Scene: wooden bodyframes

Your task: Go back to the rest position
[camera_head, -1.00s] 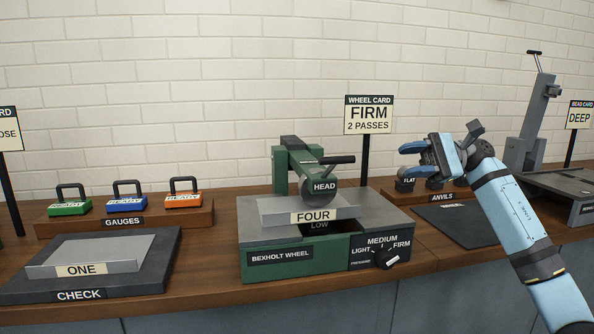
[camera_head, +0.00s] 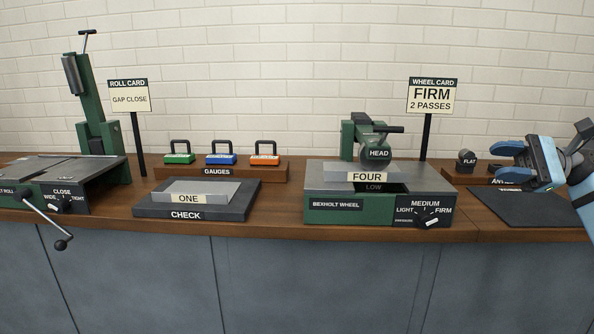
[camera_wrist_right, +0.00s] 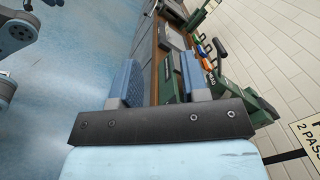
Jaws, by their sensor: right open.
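My right gripper (camera_head: 509,162) is at the right edge of the head view, above the dark mat and beside the anvils, with its jaws apart. In the right wrist view its two blue fingers (camera_wrist_right: 160,78) stand apart with nothing between them. My left gripper is not in the head view. The Bexholt wheel (camera_head: 335,208) stands left of the right gripper, with the plate FOUR (camera_head: 340,172) under its head (camera_head: 377,153). The plate ONE (camera_head: 200,188) lies on the check block (camera_head: 240,203).
The roll machine (camera_head: 75,198) with its crank handle is at the left end of the bench. Gauges (camera_head: 221,159) stand on a wooden block. Card posts (camera_head: 427,137) rise behind. The dark mat (camera_head: 530,208) is bare. Blue floor (camera_wrist_right: 70,70) shows open in the wrist view.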

